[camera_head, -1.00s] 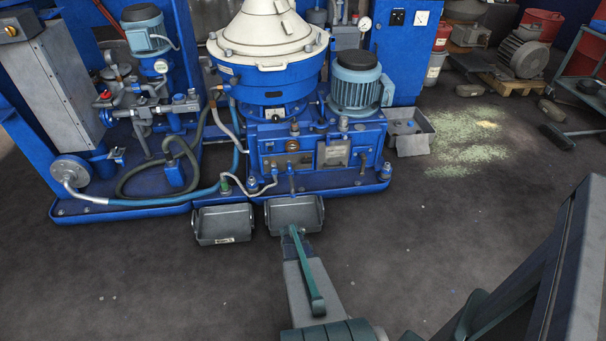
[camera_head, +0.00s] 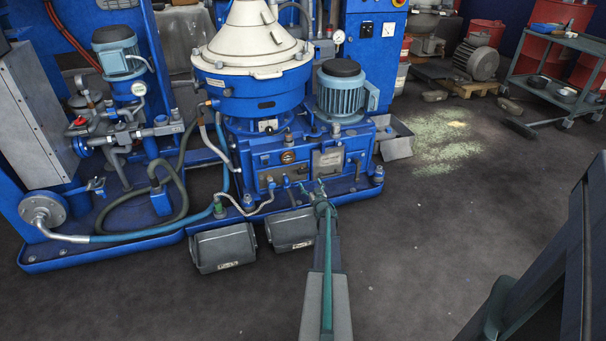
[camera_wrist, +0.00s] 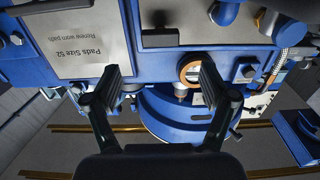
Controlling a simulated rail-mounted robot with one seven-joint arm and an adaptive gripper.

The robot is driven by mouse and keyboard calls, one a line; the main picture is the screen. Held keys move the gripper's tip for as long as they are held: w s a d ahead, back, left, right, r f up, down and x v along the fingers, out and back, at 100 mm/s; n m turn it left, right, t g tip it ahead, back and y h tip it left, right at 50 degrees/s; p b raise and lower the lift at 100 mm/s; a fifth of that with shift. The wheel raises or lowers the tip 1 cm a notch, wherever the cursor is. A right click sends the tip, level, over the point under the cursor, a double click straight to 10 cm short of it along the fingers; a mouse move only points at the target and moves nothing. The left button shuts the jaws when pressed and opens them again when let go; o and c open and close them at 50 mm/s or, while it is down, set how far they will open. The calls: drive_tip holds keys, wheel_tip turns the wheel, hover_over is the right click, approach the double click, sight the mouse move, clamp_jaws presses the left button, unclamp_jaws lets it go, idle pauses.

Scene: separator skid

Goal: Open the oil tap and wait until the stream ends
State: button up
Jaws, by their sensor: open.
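The blue separator (camera_head: 262,90) with its cream cone top stands in the head view. Its front face has a round brass-ringed sight glass (camera_head: 288,157), a plate (camera_head: 328,162) and small fittings low down. I cannot tell which fitting is the oil tap, and I see no oil stream. My gripper (camera_head: 318,188) is close to the lower front face, right of these fittings. In the wrist view my gripper (camera_wrist: 160,82) is open with nothing clearly between its fingers. The sight glass (camera_wrist: 190,68) appears behind the right finger, and the upside-down plate (camera_wrist: 80,38) at left.
Two dark trays, a left one (camera_head: 225,247) and a right one (camera_head: 290,230), sit on the floor before the skid. A blue motor (camera_head: 345,90) stands right of the separator. Hoses and pipes (camera_head: 150,215) fill the left. The floor at front is clear.

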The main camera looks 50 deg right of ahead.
sight(304, 173)
drive_tip(key=b+x, duration=0.2)
drive_tip(key=x, duration=0.8)
drive_tip(key=shift+w+d+b, duration=0.15)
drive_tip(key=shift+w+b, duration=0.05)
drive_tip(key=shift+b, duration=0.15)
drive_tip(key=shift+c, duration=0.3)
drive_tip(key=c, duration=1.1)
